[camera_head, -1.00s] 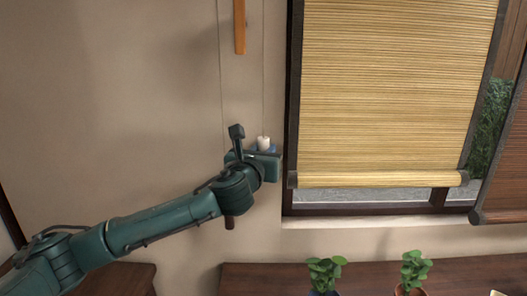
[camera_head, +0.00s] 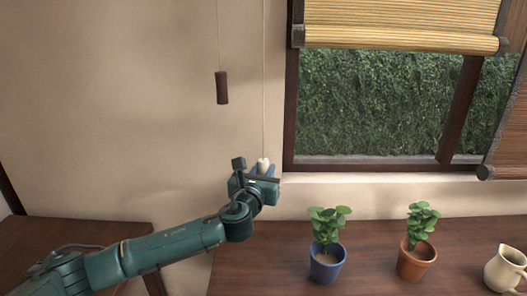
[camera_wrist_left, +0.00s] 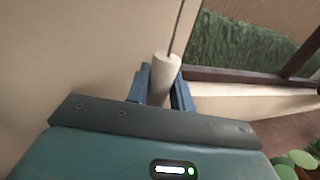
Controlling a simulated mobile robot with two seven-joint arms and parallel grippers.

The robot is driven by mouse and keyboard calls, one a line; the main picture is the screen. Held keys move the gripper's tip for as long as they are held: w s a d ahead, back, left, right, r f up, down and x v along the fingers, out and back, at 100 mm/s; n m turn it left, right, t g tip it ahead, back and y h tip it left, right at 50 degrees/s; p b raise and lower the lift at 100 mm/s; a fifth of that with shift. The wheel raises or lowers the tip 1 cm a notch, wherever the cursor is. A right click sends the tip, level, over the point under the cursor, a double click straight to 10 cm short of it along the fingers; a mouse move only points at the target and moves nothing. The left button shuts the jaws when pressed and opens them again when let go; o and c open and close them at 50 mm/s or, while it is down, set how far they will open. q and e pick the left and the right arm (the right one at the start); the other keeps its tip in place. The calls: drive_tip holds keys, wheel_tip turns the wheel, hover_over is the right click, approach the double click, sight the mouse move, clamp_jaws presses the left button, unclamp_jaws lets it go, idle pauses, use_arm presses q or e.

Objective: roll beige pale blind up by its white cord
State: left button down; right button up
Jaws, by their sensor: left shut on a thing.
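The beige pale blind (camera_head: 400,22) hangs at the top of the window in the head view. Its rolled lower edge is high, and much of the glass below is open. The white cord (camera_head: 263,110) runs straight down beside the window to a pale cylindrical pull (camera_head: 263,163). My left gripper (camera_head: 264,170) is shut on this pull, a little left of the sill. In the left wrist view the pull (camera_wrist_left: 164,72) stands between the two blue fingers (camera_wrist_left: 163,92), with the cord rising from its top. My right gripper is not in view.
A brown pull (camera_head: 222,88) hangs on another cord to the left. A darker blind (camera_head: 508,125) hangs at the right. Below the sill, a wooden table (camera_head: 285,265) bears two potted plants (camera_head: 326,262) (camera_head: 416,258) and a cream jug (camera_head: 505,270).

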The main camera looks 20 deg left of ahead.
use_arm(q)
wheel_tip(320, 180, down, 12)
drive_tip(key=b, duration=0.5)
drive_tip(key=shift+s+f, duration=0.1)
drive_tip(key=shift+f, duration=0.3)
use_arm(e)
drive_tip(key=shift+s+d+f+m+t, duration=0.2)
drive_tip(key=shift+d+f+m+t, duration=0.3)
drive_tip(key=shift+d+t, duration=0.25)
use_arm(q)
drive_tip(key=c, duration=1.5)
unclamp_jaws()
drive_tip(key=shift+f, duration=0.1)
drive_tip(key=shift+o, duration=1.2)
drive_tip(key=shift+r, duration=0.2)
